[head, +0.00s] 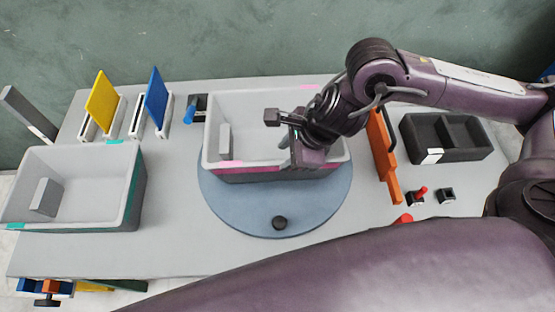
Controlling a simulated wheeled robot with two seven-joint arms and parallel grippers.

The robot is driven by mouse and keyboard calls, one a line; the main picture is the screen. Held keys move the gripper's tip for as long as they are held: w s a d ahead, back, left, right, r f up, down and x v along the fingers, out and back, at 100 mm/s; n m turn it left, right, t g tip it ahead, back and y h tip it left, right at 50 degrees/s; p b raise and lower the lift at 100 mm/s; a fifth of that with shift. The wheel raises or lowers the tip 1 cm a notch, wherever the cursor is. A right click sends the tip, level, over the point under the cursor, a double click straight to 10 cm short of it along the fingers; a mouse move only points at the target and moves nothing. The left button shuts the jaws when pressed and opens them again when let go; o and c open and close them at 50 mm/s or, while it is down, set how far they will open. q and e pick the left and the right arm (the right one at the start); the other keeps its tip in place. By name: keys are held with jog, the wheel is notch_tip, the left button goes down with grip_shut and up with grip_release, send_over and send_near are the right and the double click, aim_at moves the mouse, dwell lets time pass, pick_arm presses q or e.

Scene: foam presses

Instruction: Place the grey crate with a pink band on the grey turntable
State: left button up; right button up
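The grey crate with a pink band (240,110) is upright over the back part of the round blue-grey turntable (275,215). Its pink band shows on the near side, with pink patches on the near and far rims. A small grey block-like part shows inside at its left end. The crate hides the back of the turntable, and I cannot tell whether its whole base rests on it. My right gripper (278,139) is over the crate's right half near the near wall, its fingers apart with nothing visible between them. My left gripper is not in view.
A second grey crate with a teal band (130,190) stands at the left. Yellow (102,99) and blue (155,97) panels stand in holders behind. An orange upright part (382,160) and black tray (445,138) are at right.

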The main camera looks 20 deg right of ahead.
jog(key=v, duration=0.4)
jog(key=shift+s+r, duration=0.1)
dwell(0.5)
